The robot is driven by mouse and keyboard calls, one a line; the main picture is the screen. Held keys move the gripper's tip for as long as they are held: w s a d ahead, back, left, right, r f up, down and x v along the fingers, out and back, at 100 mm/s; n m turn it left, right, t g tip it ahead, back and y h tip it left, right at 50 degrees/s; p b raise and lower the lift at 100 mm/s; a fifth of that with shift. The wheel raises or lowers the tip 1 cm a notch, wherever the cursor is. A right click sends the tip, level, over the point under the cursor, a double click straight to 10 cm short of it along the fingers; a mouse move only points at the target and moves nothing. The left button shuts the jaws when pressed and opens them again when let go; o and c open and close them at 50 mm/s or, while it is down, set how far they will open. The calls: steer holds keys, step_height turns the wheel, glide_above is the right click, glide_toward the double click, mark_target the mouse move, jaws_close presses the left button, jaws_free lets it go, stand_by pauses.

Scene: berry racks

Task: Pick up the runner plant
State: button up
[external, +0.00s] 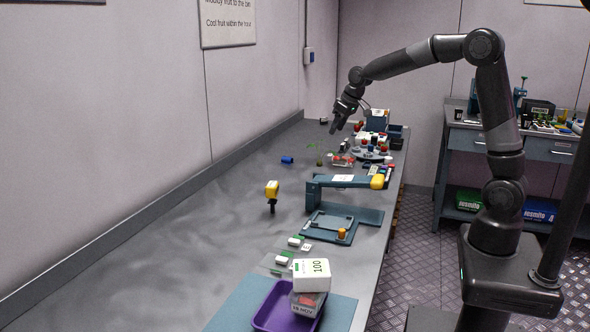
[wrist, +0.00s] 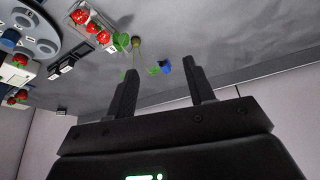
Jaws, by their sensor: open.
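The runner plant appears to be the small green-leaved thing with a thin stem (external: 318,156) on the grey bench, left of the fruit tray in the external view. In the wrist view its green leaves (wrist: 121,42) show near the top, with a small brownish end beside them; fine detail is too small to tell. My gripper (external: 337,130) hangs above the bench, up and to the right of the plant, pointing down. In the wrist view my gripper (wrist: 159,65) has its two fingers wide apart with nothing held; the plant lies beyond the left fingertip, apart from it.
A blue cylinder (external: 287,160) lies left of the plant. A clear tray with red berries (wrist: 93,25) and a round grey rack (wrist: 33,30) stand close by. The bench's left side is clear.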

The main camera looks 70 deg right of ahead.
steer(key=w+d+f, duration=0.6)
steer(key=d+f, duration=0.2)
steer(key=d, duration=0.1)
glide_above(320, 161)
steer(key=s, duration=0.1)
steer(key=shift+m, duration=0.4)
step_height(320, 161, down, 5)
steer(key=shift+s+r, duration=0.1)
steer(key=shift+r, duration=0.1)
steer(key=shift+s+x, duration=0.2)
steer(key=shift+x, duration=1.1)
steer(key=shift+s+x, duration=0.15)
steer(key=shift+x, duration=1.15)
steer(key=shift+f, duration=0.15)
steer(key=shift+c, duration=0.6)
steer(key=c, duration=0.9)
